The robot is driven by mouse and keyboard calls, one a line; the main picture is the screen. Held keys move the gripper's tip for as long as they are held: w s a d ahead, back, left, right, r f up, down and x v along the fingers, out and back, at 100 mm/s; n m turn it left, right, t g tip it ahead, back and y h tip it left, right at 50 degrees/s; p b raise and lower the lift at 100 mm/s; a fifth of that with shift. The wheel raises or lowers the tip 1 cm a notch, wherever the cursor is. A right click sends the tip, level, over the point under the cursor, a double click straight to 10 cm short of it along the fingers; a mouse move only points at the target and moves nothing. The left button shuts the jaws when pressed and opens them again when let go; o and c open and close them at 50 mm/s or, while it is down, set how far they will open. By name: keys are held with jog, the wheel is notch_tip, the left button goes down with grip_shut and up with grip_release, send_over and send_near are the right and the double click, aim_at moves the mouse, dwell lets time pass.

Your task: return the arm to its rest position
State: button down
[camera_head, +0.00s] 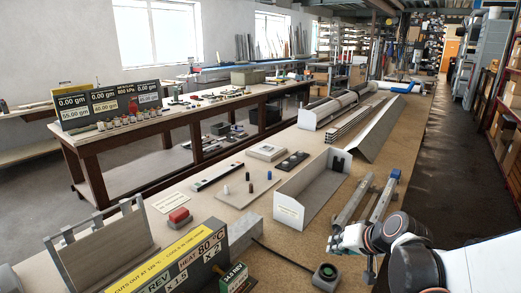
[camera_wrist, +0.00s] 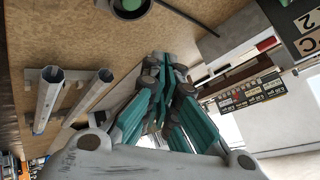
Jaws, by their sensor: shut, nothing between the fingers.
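My arm (camera_head: 402,232), white with dark joints, reaches in from the lower right in the head view, over the front right of the workbench (camera_head: 275,222). My gripper (camera_wrist: 166,72) has teal finger links and dark tips in the wrist view. The fingers are shut together with nothing between them. Two pale metal profiles (camera_wrist: 47,100) lie on holders to the left of the gripper in the wrist view, apart from it. In the head view the profiles (camera_head: 352,203) lie just beyond my arm. Part of the gripper is hard to make out in the head view.
An open pale tray (camera_head: 312,193) is left of the profiles. A sign reading HEAT 80 °C (camera_head: 195,250) stands front left. The floor aisle (camera_head: 440,180) at the right is clear.

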jog(key=s+a+r+n+h, duration=0.2)
jog(key=s+r, duration=0.5)
jog(key=s, duration=0.2)
jog(key=s+d+r+h, duration=0.1)
jog(key=s+h, duration=0.1)
jog(key=s, duration=1)
jog(key=shift+s+d+n+g, duration=0.3)
jog(key=shift+s+d, duration=0.05)
jog(key=shift+s, duration=0.05)
